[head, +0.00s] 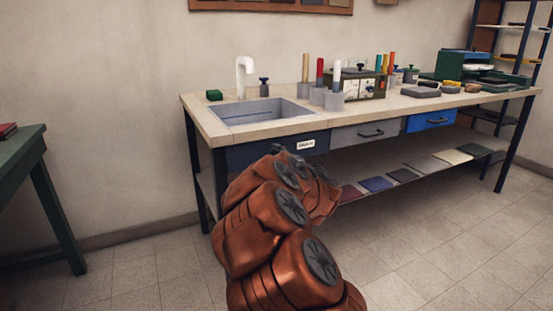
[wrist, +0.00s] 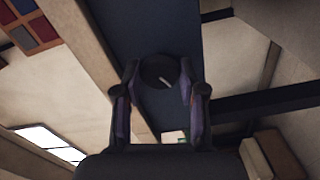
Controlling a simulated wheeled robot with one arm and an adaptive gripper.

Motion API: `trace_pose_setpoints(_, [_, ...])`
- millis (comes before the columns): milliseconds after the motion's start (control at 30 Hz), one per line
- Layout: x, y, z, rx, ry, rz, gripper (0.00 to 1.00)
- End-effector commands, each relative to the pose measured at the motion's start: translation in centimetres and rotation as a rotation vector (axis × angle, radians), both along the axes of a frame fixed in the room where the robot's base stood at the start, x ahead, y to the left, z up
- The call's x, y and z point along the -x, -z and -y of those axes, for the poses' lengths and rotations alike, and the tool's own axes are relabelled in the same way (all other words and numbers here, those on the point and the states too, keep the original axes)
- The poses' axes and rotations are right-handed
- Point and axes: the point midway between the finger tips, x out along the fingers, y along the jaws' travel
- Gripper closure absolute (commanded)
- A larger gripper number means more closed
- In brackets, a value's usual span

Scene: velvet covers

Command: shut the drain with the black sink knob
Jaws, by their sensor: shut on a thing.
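The black sink knob (wrist: 155,69) is round and dark with a short pale mark that slants. It sits on the dark blue front panel (wrist: 155,25) of the sink bench in the wrist view. My gripper (wrist: 158,76) has one finger on each side of it and is shut on it. In the head view my arm hides the knob and the gripper. The blue panel (head: 245,155) there carries a white label (head: 306,144), whose text is too small to read surely. The grey sink (head: 240,117) is set in the bench top above; its drain cannot be made out.
A white faucet (head: 245,68) and a dark-topped fixture (head: 263,88) stand behind the sink. Grey holders (head: 334,101) with coloured sticks are to its right. A grey drawer (head: 358,135) and a blue drawer (head: 431,119) are shut. A green table (head: 30,150) stands left; open floor lies between.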

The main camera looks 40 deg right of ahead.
Motion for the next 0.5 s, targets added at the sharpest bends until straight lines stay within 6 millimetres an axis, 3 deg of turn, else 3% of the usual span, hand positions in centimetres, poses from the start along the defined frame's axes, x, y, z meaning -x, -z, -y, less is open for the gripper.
trace_pose_setpoints(500, [-0.18,-0.07,-0.18,0.043,-0.005,-0.014,0.94])
